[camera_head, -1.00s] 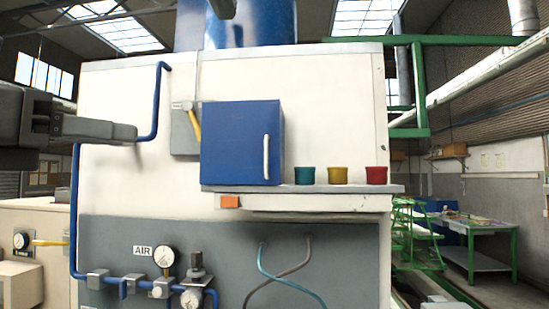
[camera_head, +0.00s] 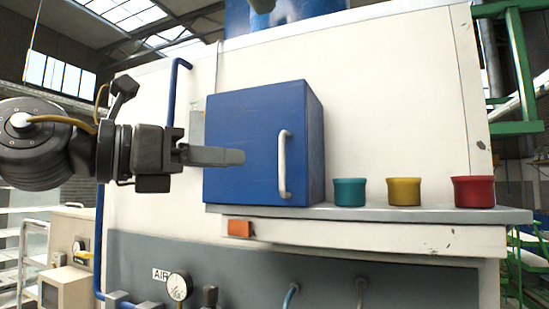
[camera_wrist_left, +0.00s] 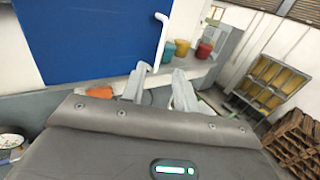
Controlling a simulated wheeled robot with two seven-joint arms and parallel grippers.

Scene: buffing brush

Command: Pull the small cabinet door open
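The small cabinet (camera_head: 240,130) is a blue box on a grey shelf. Its blue door (camera_wrist_left: 90,35) is shut, with a white vertical handle (camera_head: 283,165) near the right edge. The handle also shows in the left wrist view (camera_wrist_left: 161,40). My left gripper (camera_head: 240,157) reaches in from the left, its fingers in front of the door and left of the handle in the head view. In the left wrist view its two fingers (camera_wrist_left: 160,75) are apart with nothing between them, below the handle's lower end. My right gripper is not in view.
A teal cup (camera_head: 349,192), a yellow cup (camera_head: 404,191) and a red cup (camera_head: 473,191) stand on the shelf (camera_head: 430,215) right of the cabinet. An orange block (camera_head: 240,229) is at the shelf's underside. A blue pipe (camera_head: 177,90) runs on the left.

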